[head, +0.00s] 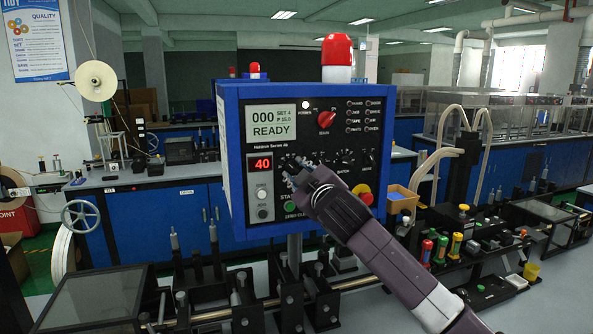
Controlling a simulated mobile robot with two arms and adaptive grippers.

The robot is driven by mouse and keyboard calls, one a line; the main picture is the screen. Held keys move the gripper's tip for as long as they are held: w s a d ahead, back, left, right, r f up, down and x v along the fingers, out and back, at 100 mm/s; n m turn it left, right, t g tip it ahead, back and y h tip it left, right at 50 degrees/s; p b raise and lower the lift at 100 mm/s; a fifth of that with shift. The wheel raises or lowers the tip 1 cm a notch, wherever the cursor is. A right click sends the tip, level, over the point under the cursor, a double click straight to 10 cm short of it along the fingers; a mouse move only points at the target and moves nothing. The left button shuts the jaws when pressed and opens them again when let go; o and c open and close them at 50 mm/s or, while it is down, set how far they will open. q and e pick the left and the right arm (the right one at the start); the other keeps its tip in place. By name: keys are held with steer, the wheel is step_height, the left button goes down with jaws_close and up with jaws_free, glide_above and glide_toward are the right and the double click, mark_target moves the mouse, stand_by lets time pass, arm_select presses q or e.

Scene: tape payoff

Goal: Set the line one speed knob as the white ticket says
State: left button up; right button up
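A blue control box (229,150) with a black front panel stands in the middle of the head view. Its grey screen (271,125) reads "000", "SET 4" and "READY", and a red readout (262,163) shows 40. A red knob (326,119) sits at the upper middle, and a small black knob (345,157) is in the row below. My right gripper (291,168) reaches in from the lower right, its fingertips at the panel just right of the red readout. The gripper covers part of the panel, and its grip is unclear. I see no white ticket. My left gripper is out of view.
A red lamp (337,52) stands on top of the box. A black bench with fixtures and colored-handled tools (441,248) lies below and to the right.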

steer(key=shift+c, duration=0.7)
jaws_close()
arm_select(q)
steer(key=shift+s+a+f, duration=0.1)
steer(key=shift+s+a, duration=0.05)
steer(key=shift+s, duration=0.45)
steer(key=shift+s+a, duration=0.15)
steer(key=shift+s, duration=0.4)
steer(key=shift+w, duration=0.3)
arm_select(e)
steer(key=shift+m, duration=0.3)
steer(key=m, duration=0.4)
steer(key=shift+a, duration=0.1)
steer(key=m, duration=0.4)
steer(key=shift+p, duration=0.35)
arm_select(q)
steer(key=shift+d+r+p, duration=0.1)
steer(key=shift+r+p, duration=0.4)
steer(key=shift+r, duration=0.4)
arm_select(e)
steer(key=shift+m, duration=1.5)
